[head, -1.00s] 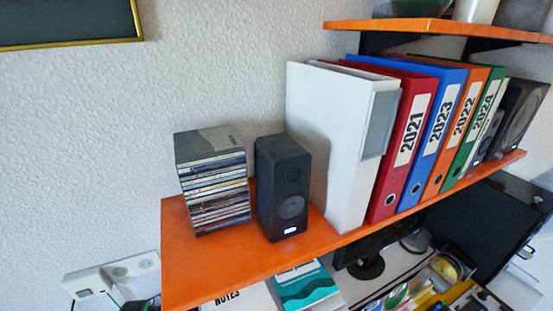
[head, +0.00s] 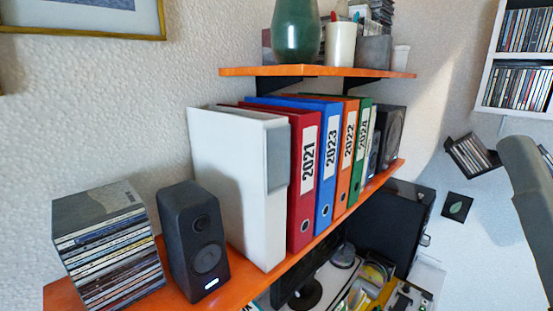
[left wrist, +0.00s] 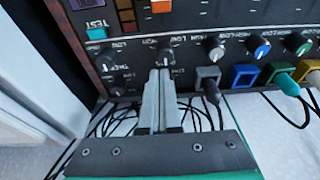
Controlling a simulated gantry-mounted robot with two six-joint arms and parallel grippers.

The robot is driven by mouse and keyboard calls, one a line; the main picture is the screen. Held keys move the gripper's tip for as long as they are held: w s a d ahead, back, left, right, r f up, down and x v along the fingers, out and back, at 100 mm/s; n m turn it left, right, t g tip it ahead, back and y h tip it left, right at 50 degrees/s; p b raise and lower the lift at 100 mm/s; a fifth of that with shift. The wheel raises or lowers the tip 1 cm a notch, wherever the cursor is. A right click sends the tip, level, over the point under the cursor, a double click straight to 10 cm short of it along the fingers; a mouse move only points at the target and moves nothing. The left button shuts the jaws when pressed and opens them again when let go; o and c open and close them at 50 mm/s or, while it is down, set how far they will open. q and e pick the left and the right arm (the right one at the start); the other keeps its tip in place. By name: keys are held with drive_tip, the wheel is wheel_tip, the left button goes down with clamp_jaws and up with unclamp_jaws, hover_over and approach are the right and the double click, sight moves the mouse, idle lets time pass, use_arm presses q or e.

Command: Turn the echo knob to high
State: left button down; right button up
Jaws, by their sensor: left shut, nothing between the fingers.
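In the left wrist view, a dark panel carries a row of small knobs with low and high labels. My left gripper (left wrist: 160,72) is shut and empty, its fingertips just below a black knob (left wrist: 166,57) with a light pointer mark. Whether the tips touch it I cannot tell. Another black knob (left wrist: 107,63) sits to its left and a grey-white knob (left wrist: 216,52) to its right. I cannot read which label says echo. My right gripper is in neither view.
A teal test button (left wrist: 97,33) is at upper left. The head view shows an orange shelf (head: 240,268) with binders, a speaker (head: 195,240) and stacked discs (head: 108,245).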

use_arm(q)
drive_tip(key=shift+s+a, duration=0.15)
drive_tip(key=shift+s, duration=0.15)
drive_tip(key=shift+s+a, duration=0.2)
drive_tip(key=shift+a, duration=0.15)
drive_tip(key=shift+s+a, duration=0.1)
drive_tip(key=shift+a, duration=0.05)
drive_tip(key=shift+p, duration=0.35)
drive_tip(key=shift+s+r+p, duration=0.15)
drive_tip(key=shift+s+p, duration=0.1)
drive_tip(key=shift+p, duration=0.2)
drive_tip(key=shift+s+d, duration=0.1)
drive_tip(key=shift+d, duration=0.1)
wheel_tip(320, 180, up, 6)
drive_tip(key=p, duration=0.6)
